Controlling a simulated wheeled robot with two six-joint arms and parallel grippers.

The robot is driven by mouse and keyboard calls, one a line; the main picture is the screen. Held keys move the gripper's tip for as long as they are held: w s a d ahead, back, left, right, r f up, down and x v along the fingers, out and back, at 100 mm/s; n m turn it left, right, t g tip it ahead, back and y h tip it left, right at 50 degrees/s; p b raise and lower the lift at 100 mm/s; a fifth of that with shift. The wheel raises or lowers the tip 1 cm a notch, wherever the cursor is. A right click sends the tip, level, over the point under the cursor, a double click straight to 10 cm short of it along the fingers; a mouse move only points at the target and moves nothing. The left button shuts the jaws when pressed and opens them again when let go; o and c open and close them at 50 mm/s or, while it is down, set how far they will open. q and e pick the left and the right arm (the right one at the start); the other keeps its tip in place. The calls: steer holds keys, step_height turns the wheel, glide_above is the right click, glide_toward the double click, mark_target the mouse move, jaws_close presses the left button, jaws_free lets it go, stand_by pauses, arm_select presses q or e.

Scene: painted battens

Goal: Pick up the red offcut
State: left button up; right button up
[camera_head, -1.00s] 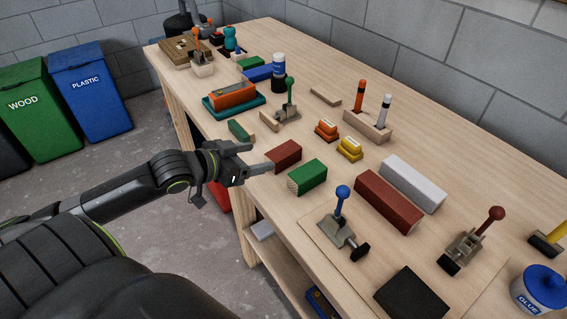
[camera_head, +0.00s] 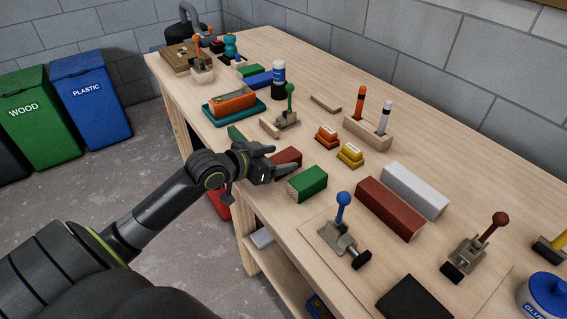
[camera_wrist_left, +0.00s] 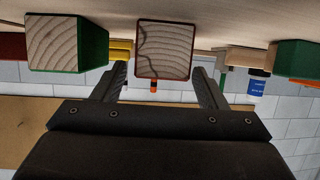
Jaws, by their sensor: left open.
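The red offcut (camera_head: 288,156) is a short red-painted batten lying on the workbench, partly hidden by my left gripper in the head view. In the left wrist view its bare wood end (camera_wrist_left: 164,50) faces the camera and lies between the two fingers. My left gripper (camera_head: 279,164) is open at the near end of the offcut; it also shows in the left wrist view (camera_wrist_left: 162,84), with a finger on each side. I cannot tell whether a finger touches the wood. My right gripper is not in view.
A green offcut (camera_head: 307,184) lies close to the right of my gripper, and another green piece (camera_head: 236,134) is to its left. A longer red batten (camera_head: 389,208) and a white batten (camera_head: 414,190) lie further right. A blue-handled clamp (camera_head: 343,235) stands nearer the front.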

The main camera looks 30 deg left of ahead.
arm_select(q)
steer(key=c, duration=1.1)
